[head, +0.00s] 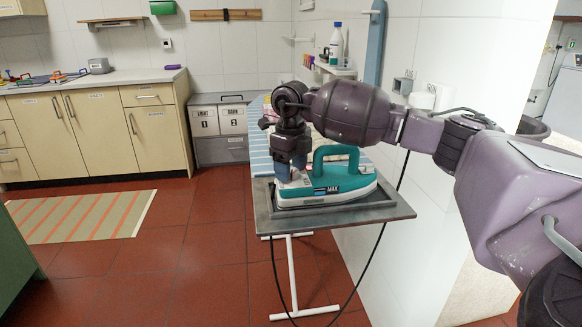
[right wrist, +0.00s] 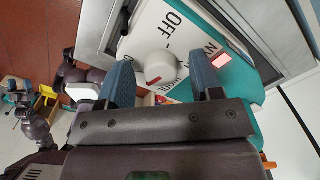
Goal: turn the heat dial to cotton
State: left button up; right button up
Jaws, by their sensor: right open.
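A teal and white iron (head: 335,186) rests flat on a grey metal rest at the end of the ironing board. Its white heat dial (right wrist: 160,68), with a red mark on its lower side, shows in the right wrist view. "OFF" is printed on the white face beside it; other lettering is partly hidden by the dial and my finger. My right gripper (head: 290,171) is over the iron's left end. Its two blue fingers (right wrist: 162,76) are open, one on either side of the dial; I cannot tell whether they touch it. My left gripper is not clearly visible.
The grey iron rest (head: 388,209) sits on a white-legged board; a dark cord hangs beside it. The white wall (head: 432,200) is close on the right. A red lamp (right wrist: 221,60) glows on the iron. Tiled floor is free on the left, with a striped mat (head: 80,216).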

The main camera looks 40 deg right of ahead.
notch_tip(320, 180, up, 11)
jog(key=p, duration=0.2)
dwell(0.3)
jog(key=shift+f, duration=0.1)
dwell(0.3)
